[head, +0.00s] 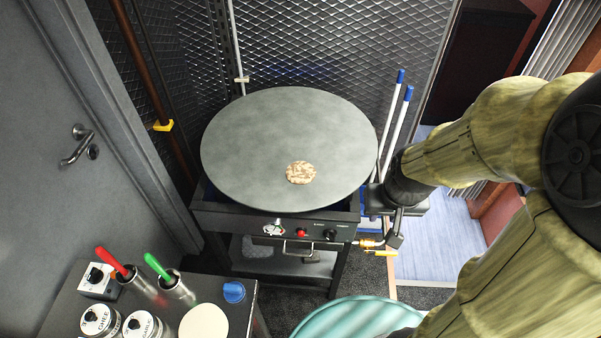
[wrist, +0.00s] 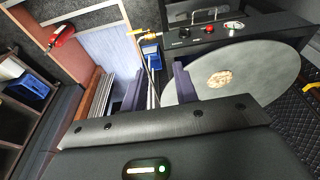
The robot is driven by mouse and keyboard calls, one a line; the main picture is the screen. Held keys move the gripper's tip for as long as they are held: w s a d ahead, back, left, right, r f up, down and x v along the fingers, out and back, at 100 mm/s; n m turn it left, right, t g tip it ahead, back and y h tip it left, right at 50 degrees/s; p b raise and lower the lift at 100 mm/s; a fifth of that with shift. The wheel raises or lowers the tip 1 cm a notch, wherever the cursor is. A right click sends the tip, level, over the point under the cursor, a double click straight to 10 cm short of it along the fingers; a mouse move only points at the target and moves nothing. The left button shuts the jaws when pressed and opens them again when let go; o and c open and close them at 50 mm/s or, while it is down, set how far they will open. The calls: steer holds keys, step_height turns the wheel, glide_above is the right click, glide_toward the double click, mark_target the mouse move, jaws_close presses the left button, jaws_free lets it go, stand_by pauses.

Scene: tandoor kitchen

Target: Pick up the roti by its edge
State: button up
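The roti (head: 301,172) is a small browned flatbread lying flat on the large round grey griddle (head: 260,130), towards its front right. It also shows in the wrist view (wrist: 219,79), right of my gripper. My gripper (wrist: 158,72) is open, its two dark fingers apart with nothing held between them. In the head view my gripper (head: 385,228) is beside the griddle's right front edge, clear of the roti. The roti is fully visible.
The griddle stand (head: 285,226) has knobs on its front. Blue-tipped rods (head: 397,125) stand right of the griddle. A counter at lower left holds spice jars (head: 100,320), red- and green-handled utensils (head: 162,270) and a pale disc (head: 204,322). A teal round object (head: 350,318) is at the bottom.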

steer(key=shift+c, duration=0.2)
steer(key=shift+w, duration=0.1)
steer(key=c, duration=0.3)
steer(key=shift+n, duration=0.3)
steer(key=w+a, duration=0.1)
steer(key=w, duration=0.2)
steer(key=w+a, duration=0.1)
steer(key=w, duration=0.2)
steer(key=w+a, duration=0.1)
steer(key=w, duration=0.3)
steer(key=shift+r+p, duration=0.15)
steer(key=shift+p, duration=0.2)
jaws_close()
steer(key=w+a+f+p, duration=0.1)
steer(key=w+a+f, duration=0.3)
steer(key=w+a, duration=0.4)
steer(key=w+a+f+t, duration=0.1)
steer(key=w+a+f, duration=0.4)
steer(key=w+a, duration=0.4)
steer(key=w, duration=0.7)
steer(key=shift+w+a+f+n+p, duration=0.2)
steer(key=shift+w+f+n+p, duration=0.1)
steer(key=shift+p, duration=0.05)
